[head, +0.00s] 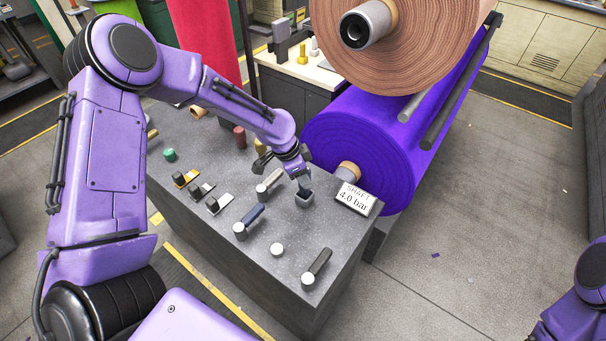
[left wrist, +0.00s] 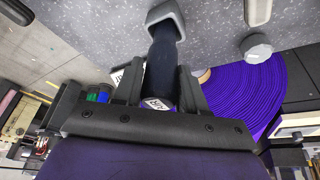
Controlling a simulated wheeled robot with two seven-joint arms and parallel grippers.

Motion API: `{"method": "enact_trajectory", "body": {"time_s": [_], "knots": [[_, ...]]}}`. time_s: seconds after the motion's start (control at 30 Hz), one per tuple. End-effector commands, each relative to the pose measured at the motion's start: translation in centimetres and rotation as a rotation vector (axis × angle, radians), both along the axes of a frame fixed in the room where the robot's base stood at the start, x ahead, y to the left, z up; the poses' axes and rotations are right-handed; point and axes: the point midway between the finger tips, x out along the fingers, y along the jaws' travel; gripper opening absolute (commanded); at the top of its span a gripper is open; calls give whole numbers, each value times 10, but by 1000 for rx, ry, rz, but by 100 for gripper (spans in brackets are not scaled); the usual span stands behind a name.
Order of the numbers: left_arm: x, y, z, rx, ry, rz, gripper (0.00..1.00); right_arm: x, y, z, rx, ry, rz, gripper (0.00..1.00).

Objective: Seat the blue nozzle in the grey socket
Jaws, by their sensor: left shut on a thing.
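My left gripper (head: 302,181) is shut on the dark blue nozzle (left wrist: 161,70), low over the right part of the grey bench top. The left wrist view shows the nozzle between the two fingers (left wrist: 160,92), with a white label on its near end. Its far end meets the grey socket (left wrist: 165,15), which shows in the head view as a small grey cup (head: 304,200) right below the fingers. I cannot tell how deep the nozzle sits in it. The nozzle is mostly hidden by the gripper in the head view. My right gripper is out of view.
Levers with white round ends, such as the blue one (head: 250,220) and the dark one (head: 317,266), stand near the socket. The purple felt roll (head: 365,150) lies close behind.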

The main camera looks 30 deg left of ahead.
Motion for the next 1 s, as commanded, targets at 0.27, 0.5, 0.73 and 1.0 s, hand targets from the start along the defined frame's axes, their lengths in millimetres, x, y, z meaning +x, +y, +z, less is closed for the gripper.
{"method": "enact_trajectory", "body": {"time_s": [0.27, 0.5, 0.73, 1.0], "knots": [[0, 0, -5, 0, 0, 0, 0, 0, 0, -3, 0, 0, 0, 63], [0, 0, -8, 0, 0, 0, 0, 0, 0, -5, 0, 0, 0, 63], [0, 0, -11, 0, -1, 0, 0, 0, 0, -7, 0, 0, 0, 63], [0, 0, -11, 0, -1, 0, 0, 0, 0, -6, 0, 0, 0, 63]]}}
